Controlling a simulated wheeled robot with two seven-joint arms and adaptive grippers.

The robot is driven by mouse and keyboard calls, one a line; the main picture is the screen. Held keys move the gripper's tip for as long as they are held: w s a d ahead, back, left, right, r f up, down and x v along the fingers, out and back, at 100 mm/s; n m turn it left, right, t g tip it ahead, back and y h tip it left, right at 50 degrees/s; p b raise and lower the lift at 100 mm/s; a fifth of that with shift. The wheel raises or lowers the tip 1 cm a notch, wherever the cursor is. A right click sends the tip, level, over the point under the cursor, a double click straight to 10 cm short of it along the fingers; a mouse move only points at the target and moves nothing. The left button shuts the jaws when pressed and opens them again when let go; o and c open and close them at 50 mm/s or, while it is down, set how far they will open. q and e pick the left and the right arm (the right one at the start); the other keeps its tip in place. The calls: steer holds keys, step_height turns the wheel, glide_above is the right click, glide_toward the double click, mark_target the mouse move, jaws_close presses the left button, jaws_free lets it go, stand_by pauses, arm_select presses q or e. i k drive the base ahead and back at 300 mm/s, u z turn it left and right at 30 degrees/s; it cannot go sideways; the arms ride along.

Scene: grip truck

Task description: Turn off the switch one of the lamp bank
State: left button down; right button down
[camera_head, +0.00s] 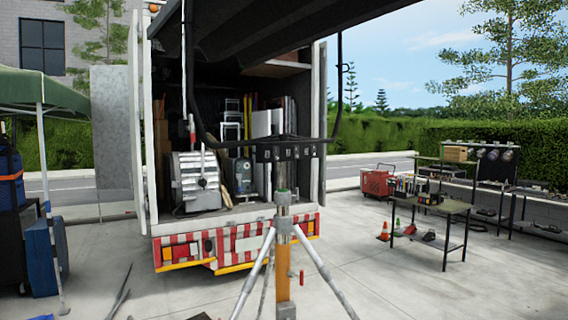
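A large dark ribbed panel (290,30), seen from below, hangs across the top of the view. It may be the lamp bank. A light stand (283,225) with spread metal legs rises in the middle. A black crossbar (290,149) with several small box-like fittings sits at its top. I cannot make out either of my grippers.
An open truck (235,243) with loaded gear stands behind the stand. A work table (445,206) and a red crate (377,183) are at the right. Orange cones (384,231) stand near the table. Blue cases (42,257) are at the left. The right foreground paving is clear.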

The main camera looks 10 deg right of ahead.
mark_target(276, 150)
steer(key=z, duration=0.85)
steer(key=i, duration=1.35)
steer(key=z, duration=0.15)
